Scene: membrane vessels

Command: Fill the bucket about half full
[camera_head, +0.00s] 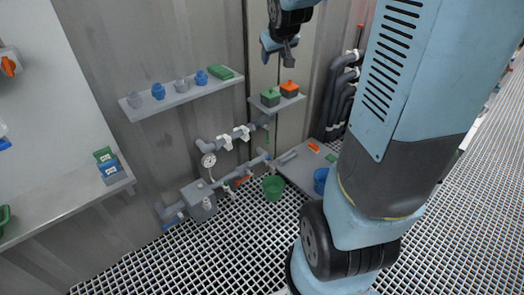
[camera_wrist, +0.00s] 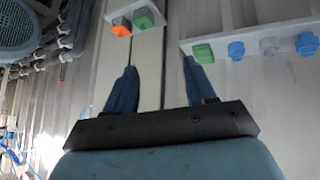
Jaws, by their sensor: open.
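A green bucket (camera_head: 273,187) stands on the grating floor below the wall pipes. A blue bucket (camera_head: 321,180) stands to its right, partly hidden by my arm. I cannot tell what is inside either one. Grey pipes with valves (camera_head: 245,172) run along the wall just left of and above the green bucket. My gripper (camera_head: 287,53) is high above the buckets, near the wall. In the wrist view my gripper (camera_wrist: 159,68) has its two fingers apart with nothing between them.
A long shelf (camera_head: 180,95) holds blue and grey fittings and a green block. A small shelf (camera_head: 275,105) holds a green and an orange box. A grey panel (camera_head: 300,165) carries an orange item. A bench (camera_head: 75,195) stands at left. The grating in front is open.

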